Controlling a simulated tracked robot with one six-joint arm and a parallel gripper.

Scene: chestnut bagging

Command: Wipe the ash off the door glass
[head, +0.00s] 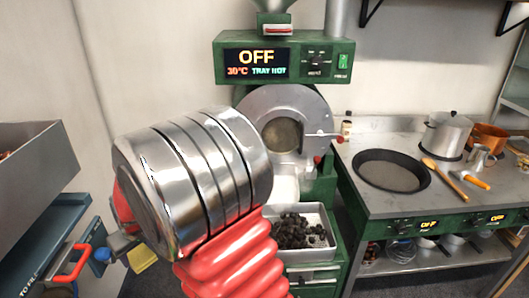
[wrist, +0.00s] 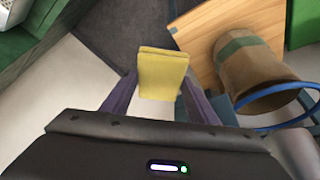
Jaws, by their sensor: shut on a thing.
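The door glass (head: 283,135) is a small round window in the grey round door (head: 300,102) of the green roaster, at the centre of the head view. It looks dull and brownish; single ash marks are too small to tell. My gripper (wrist: 159,88) is shut on a yellow sponge (wrist: 162,72), which stands out past the fingertips in the wrist view. The sponge is apart from the glass, above the floor area. In the head view my arm fills the left foreground and I cannot clearly make out the gripper.
A tray of dark chestnuts (head: 333,254) sits below the door. The display reads OFF, 30°C, TRAY HOT. A worktop (head: 400,205) at right carries a black pan (head: 391,171) and pots.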

